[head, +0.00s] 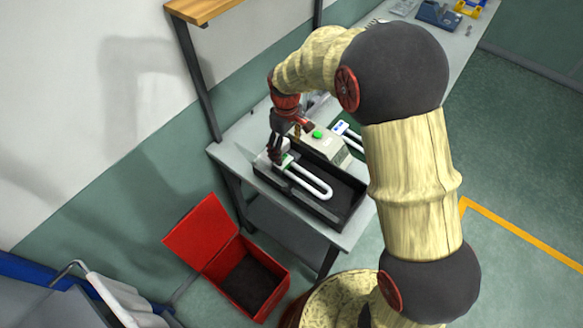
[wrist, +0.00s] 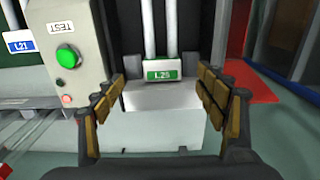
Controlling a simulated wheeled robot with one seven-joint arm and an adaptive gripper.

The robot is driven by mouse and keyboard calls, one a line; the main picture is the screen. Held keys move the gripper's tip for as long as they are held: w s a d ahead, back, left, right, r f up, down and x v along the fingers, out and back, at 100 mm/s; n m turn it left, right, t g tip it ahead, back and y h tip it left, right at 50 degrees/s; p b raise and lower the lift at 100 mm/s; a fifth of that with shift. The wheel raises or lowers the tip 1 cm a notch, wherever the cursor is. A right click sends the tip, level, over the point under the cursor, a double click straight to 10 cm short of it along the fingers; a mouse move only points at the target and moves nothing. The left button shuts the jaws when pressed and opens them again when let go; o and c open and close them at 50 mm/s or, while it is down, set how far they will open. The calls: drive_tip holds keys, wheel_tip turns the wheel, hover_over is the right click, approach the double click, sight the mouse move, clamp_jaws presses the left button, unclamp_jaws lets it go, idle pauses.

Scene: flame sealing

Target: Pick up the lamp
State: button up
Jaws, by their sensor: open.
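A white U-shaped lamp (head: 312,181) with a green label lies in a black tray (head: 340,213) on the bench. In the wrist view its label reads L25 (wrist: 162,75), and its tubes run away from me. Its pale block-shaped base (wrist: 155,105) is nearest to me. My gripper (head: 277,156) is over the base end of this lamp. In the wrist view my gripper (wrist: 160,98) is open, with one finger on each side of the base. I cannot tell whether the fingers touch it.
A grey test box (head: 322,141) with a green button stands right behind the tray. Another lamp (head: 349,136) with a blue label lies beyond it, partly hidden by my arm. An open red box (head: 250,284) stands on the floor below the bench (head: 226,153). A shelf post (head: 198,80) rises behind the bench.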

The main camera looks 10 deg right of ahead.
sight(287, 163)
drive_tip(key=shift+a+f, duration=0.15)
drive_tip(key=shift+f, duration=1.7)
wheel_tip(287, 163, down, 5)
drive_tip(key=shift+s+r+b, duration=0.1)
drive_tip(key=shift+s+b, duration=0.05)
drive_tip(key=shift+b, duration=0.45)
drive_tip(key=shift+c, duration=1)
drive_tip(key=c, duration=1.1)
drive_tip(key=shift+c, duration=0.3)
